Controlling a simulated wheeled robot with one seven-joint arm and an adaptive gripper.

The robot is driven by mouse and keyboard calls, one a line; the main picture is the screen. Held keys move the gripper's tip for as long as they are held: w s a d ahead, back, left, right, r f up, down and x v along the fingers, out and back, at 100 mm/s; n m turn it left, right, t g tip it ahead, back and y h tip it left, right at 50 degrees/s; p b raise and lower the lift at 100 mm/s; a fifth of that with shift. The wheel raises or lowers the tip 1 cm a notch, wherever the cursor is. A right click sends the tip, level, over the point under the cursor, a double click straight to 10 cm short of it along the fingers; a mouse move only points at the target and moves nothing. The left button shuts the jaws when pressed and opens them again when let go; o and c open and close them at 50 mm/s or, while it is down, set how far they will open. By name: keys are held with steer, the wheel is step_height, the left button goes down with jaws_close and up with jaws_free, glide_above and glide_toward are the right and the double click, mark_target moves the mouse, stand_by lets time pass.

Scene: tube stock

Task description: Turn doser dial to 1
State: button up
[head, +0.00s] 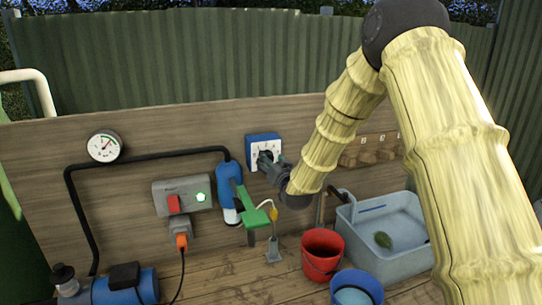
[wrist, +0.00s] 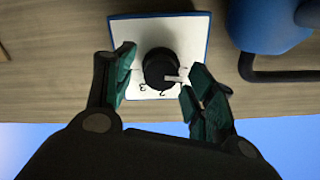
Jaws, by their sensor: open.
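The doser dial (head: 263,140) is a white plate with a blue edge on the wooden wall. In the wrist view it shows upside down, with a round black knob (wrist: 158,66) and a white pointer (wrist: 175,78). The pointer points right in that view, towards the right finger. The figures 2 and 3 are readable below the knob; other marks are hidden or unclear. My gripper (wrist: 163,70) is open, with one green-padded finger on each side of the knob. Gaps show beside the knob; I cannot tell whether the right finger touches the pointer. In the head view my gripper (head: 268,162) partly covers the dial.
A blue dosing unit (head: 228,180) with a green part sits left of and below the dial. A switch box (head: 182,195) and a gauge (head: 105,146) are farther left. A grey sink (head: 390,245), a red bucket (head: 322,254) and a blue bucket (head: 356,290) stand below right.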

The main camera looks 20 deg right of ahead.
steer(key=shift+w+a, duration=0.1)
steer(key=shift+w, duration=0.9)
steer(key=shift+s, duration=0.1)
